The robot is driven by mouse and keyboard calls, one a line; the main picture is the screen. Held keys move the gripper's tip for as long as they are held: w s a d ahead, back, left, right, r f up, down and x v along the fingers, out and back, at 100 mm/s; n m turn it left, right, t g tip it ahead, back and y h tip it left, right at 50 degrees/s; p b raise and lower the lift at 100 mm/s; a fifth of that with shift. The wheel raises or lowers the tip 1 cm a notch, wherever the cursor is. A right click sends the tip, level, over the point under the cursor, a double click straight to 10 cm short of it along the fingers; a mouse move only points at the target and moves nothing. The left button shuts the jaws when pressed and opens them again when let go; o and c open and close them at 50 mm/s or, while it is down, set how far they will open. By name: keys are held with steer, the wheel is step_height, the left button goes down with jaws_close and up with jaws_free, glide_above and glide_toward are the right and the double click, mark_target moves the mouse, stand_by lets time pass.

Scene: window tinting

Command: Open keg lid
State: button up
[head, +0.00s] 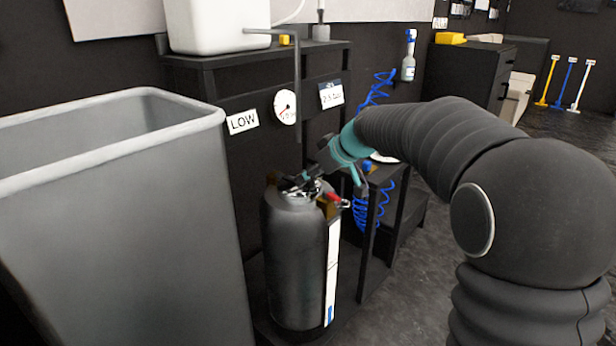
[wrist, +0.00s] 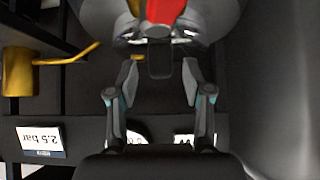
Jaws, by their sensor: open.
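The keg (head: 293,255) is a tall dark grey cylinder, standing upright on a low black shelf. Its metal top carries a black lever on the lid, seen in the wrist view (wrist: 160,60), and a red part (wrist: 166,12). My gripper (wrist: 158,82) is open, its two fingers pointing at the keg top. The black lever's end lies between the fingertips in the wrist picture, with gaps on both sides. I cannot tell how far the fingers are from it in depth. In the head view my gripper's teal body hangs just above and right of the keg top, partly hiding it.
A large grey bin (head: 110,230) stands close on the left. Behind the keg is a black stand with a pressure gauge (head: 285,107), a LOW label (head: 242,122) and a white tank (head: 217,25). A blue coiled hose (head: 362,213) hangs at right.

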steer(key=shift+w+a+f, duration=0.25)
steer(key=shift+a+f, duration=0.05)
steer(key=shift+f, duration=0.05)
jaws_close()
steer(key=shift+a, duration=0.1)
